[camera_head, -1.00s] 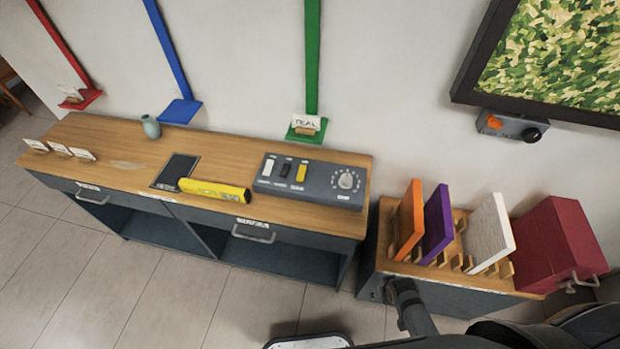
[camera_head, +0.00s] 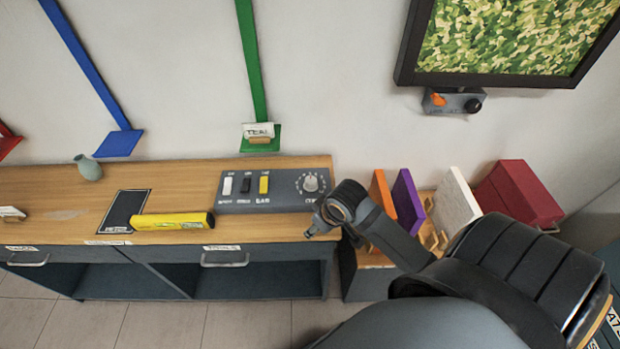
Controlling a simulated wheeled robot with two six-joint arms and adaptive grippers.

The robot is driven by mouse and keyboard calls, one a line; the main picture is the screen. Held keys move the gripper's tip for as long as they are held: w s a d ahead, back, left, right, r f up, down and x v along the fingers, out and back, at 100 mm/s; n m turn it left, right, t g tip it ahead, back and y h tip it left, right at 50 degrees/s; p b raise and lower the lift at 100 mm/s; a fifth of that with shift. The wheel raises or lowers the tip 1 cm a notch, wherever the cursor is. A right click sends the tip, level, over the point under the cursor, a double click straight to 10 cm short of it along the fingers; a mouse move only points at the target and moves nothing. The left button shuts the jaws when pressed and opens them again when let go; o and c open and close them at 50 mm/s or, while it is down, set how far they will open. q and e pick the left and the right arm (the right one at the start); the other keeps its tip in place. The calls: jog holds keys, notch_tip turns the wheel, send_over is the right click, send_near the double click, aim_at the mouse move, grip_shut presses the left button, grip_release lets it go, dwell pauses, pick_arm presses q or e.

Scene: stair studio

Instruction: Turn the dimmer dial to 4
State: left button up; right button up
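The dimmer dial (camera_head: 311,183) is a round light knob ringed by white marks. It sits at the right end of a dark grey control panel (camera_head: 285,206) on the wooden counter. I cannot read its numbers or its pointer setting. My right arm comes in from the lower right, and its far end, with what looks like my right gripper (camera_head: 312,229), is just below and in front of the dial, near the counter's front right corner. It looks apart from the dial. Its fingers are too small and hidden to tell open from shut. My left gripper is out of view.
White, black and yellow switches (camera_head: 264,185) fill the panel's left part. A yellow bar (camera_head: 172,221) lies on the counter beside a black mat (camera_head: 124,212). Orange, purple (camera_head: 408,202) and white panels stand in a rack on the right, near my arm, beside a red box (camera_head: 517,194).

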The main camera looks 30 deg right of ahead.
send_near(311, 179)
jog(key=shift+n, duration=0.4)
jog(key=s+f, duration=0.1)
jog(key=a+f, duration=0.1)
jog(key=s+a+f, duration=0.1)
jog(key=f, duration=0.1)
jog(key=shift+s, duration=0.35)
notch_tip(311, 179, up, 6)
jog(key=w+d, duration=0.2)
jog(key=d, duration=0.1)
jog(key=shift+y, duration=0.3)
jog(key=b+x, duration=0.1)
jog(key=x, duration=1)
jog(key=shift+s+a, duration=0.1)
jog(key=shift+a, duration=0.05)
jog(key=shift+c, duration=0.4)
